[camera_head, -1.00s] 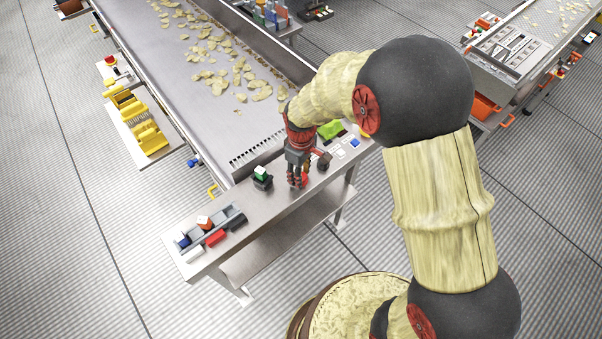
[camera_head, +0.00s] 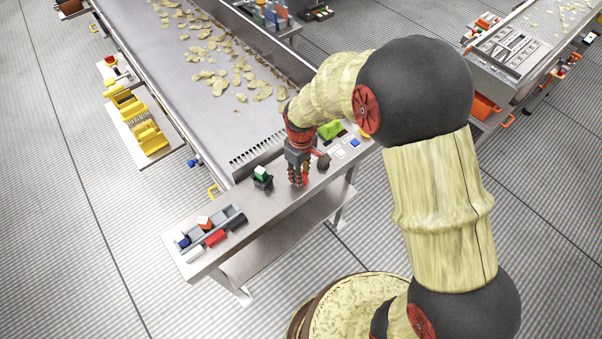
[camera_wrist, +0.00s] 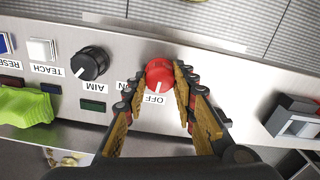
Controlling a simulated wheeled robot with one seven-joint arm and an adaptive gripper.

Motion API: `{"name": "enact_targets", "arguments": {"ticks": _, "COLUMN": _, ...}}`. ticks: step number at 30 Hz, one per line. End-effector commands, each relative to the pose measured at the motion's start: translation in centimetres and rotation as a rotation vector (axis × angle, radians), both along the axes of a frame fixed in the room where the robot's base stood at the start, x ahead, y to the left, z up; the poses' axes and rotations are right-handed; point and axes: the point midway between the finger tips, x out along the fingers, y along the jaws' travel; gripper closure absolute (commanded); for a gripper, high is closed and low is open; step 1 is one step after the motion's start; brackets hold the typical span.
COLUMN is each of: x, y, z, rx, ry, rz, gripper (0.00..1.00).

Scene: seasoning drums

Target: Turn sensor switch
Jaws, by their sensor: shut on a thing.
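A round red switch knob (camera_wrist: 160,76) with a white pointer mark sits on the metal panel in the wrist view. Its mark points toward the label OFF; a label ending in N, partly covered by a finger, is to the left. My gripper (camera_wrist: 161,88) is shut on the knob, one finger on each side. In the head view my gripper (camera_head: 298,180) points down at the control panel (camera_head: 278,203), and its fingers largely hide the knob.
A black AIM knob (camera_wrist: 90,63) and a white TEACH button (camera_wrist: 42,49) are left of the red knob. A green cloth-like thing (camera_wrist: 26,105) lies at the far left. A green-topped switch (camera_head: 262,175) stands beside my gripper. Chips lie on the conveyor (camera_head: 190,105) behind.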

Motion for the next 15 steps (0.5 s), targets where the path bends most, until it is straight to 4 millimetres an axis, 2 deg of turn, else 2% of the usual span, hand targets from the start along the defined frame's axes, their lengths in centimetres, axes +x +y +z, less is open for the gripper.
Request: {"name": "enact_targets", "arguments": {"ticks": 15, "x": 0.03, "y": -0.03, "z": 0.02, "rx": 0.000, "ry": 0.000, "rz": -0.437, "gripper": 0.98}}
